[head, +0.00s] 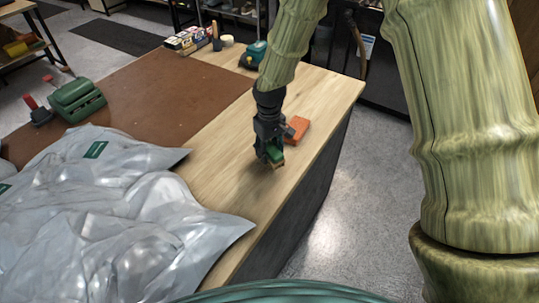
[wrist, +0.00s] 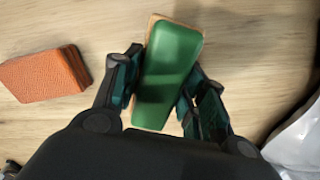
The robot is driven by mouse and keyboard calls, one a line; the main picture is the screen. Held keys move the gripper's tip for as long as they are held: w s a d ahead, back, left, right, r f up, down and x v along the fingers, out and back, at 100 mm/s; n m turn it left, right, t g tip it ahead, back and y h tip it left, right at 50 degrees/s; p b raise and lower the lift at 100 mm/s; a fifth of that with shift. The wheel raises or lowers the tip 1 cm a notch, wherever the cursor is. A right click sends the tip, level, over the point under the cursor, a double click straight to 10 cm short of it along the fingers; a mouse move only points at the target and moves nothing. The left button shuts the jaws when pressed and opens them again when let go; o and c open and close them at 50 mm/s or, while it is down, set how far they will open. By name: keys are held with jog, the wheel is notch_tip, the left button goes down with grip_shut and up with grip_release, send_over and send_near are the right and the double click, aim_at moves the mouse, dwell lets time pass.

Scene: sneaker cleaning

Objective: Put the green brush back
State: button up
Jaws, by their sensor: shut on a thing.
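The green brush (wrist: 172,58) has a smooth green back and a tan edge. In the wrist view it sits between the two fingers of my gripper (wrist: 164,72), which is shut on its sides. In the head view my gripper (head: 268,155) points down over the bare wood of the table (head: 226,150), near its right edge. The brush (head: 274,155) shows at the fingertips, low over the wood; I cannot tell whether it touches. Part of it is hidden by the fingers.
A grey plastic bag (head: 110,220) covers the near left. A brown mat (head: 150,95), a green tool (head: 77,98), small boxes (head: 187,39) and a teal object (head: 253,55) lie farther off.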

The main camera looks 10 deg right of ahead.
aim_at(269, 157)
jog(key=shift+f+p, duration=0.75)
jog(key=shift+f, duration=0.8)
jog(key=shift+f, duration=0.15)
jog(key=o, duration=1.1)
jog(key=shift+r, duration=0.2)
jog(key=shift+r+b, duration=2.1)
jog(key=shift+r, duration=3.85)
